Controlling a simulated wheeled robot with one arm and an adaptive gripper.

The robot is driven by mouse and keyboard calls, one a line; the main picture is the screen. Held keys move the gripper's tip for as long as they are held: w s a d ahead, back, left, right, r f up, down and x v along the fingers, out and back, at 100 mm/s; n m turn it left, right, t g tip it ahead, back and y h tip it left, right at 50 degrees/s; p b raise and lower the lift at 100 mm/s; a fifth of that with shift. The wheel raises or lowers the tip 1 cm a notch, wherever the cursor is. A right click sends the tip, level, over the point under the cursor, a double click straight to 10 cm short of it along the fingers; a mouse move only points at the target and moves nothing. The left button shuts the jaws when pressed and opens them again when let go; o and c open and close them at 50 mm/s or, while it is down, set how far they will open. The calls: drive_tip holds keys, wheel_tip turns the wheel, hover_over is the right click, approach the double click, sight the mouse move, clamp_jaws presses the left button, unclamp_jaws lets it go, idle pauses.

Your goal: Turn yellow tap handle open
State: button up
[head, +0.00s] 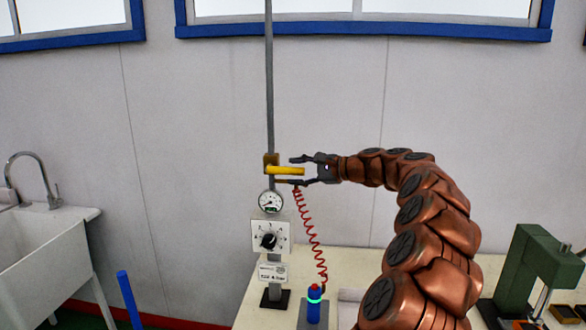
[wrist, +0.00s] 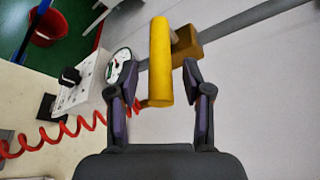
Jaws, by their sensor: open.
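The yellow tap handle (head: 286,170) sticks out sideways to the right from a brass valve body (head: 271,160) on a vertical grey pipe against the wall. My gripper (head: 292,171) is open at the right of the handle, its fingers above and below the handle's free end. In the wrist view the handle (wrist: 160,62) points between the two open fingers (wrist: 158,85), with a gap on both sides. The brass valve (wrist: 186,47) shows behind it.
Below the valve are a round gauge (head: 271,201) and a panel with a black knob (head: 269,241). A red coiled hose (head: 308,232) hangs close below my gripper to a blue nozzle (head: 314,300). A green press (head: 530,265) stands right, a sink (head: 45,240) left.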

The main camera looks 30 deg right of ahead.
drive_tip(key=shift+x, duration=0.85)
clamp_jaws()
